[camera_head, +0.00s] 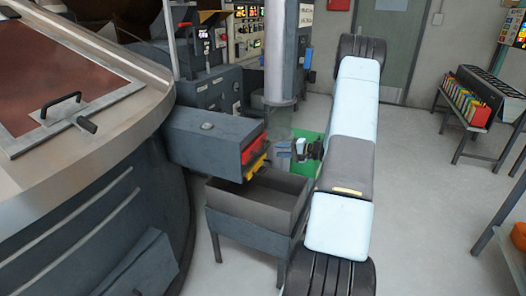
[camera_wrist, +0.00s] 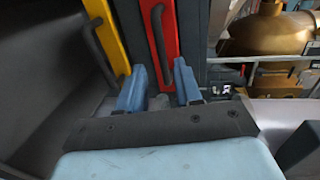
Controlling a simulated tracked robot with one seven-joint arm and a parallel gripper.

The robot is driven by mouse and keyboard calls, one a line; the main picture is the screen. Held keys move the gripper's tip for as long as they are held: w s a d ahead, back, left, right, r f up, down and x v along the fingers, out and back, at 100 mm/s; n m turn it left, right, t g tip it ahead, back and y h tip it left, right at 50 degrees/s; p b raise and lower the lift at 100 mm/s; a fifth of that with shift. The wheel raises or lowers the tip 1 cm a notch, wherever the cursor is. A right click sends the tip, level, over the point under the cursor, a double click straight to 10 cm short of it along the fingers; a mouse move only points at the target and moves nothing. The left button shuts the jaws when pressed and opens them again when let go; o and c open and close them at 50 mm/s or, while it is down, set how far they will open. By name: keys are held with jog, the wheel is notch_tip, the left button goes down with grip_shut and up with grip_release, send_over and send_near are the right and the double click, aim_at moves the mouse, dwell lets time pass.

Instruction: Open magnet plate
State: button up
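The magnet housing is a dark grey box (camera_head: 205,140) with a red plate (camera_head: 252,149) and a yellow plate (camera_head: 257,166) on its right end. In the wrist view the red plate (camera_wrist: 171,14) carries a dark vertical bar handle (camera_wrist: 159,40), and the yellow plate (camera_wrist: 108,35) with its own dark handle (camera_wrist: 98,52) is to its left. My gripper (camera_wrist: 160,84) is open. Its two blue fingers are apart, on either side of the red plate's handle's lower end. I cannot tell whether they touch it. In the head view my gripper (camera_head: 284,149) is just right of the plates.
An open grey bin (camera_head: 250,232) on legs stands below the plates. A large round machine (camera_head: 85,190) fills the left. A control cabinet (camera_head: 245,35) stands behind. A low rack of coloured bins (camera_head: 465,100) is at right, with clear floor (camera_head: 420,190) before it.

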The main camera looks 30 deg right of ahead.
aim_at(265, 148)
jog(key=x, duration=0.8)
jog(key=shift+w+a, duration=0.15)
jog(key=shift+w, duration=0.1)
grip_shut()
jog(key=shift+f, duration=0.1)
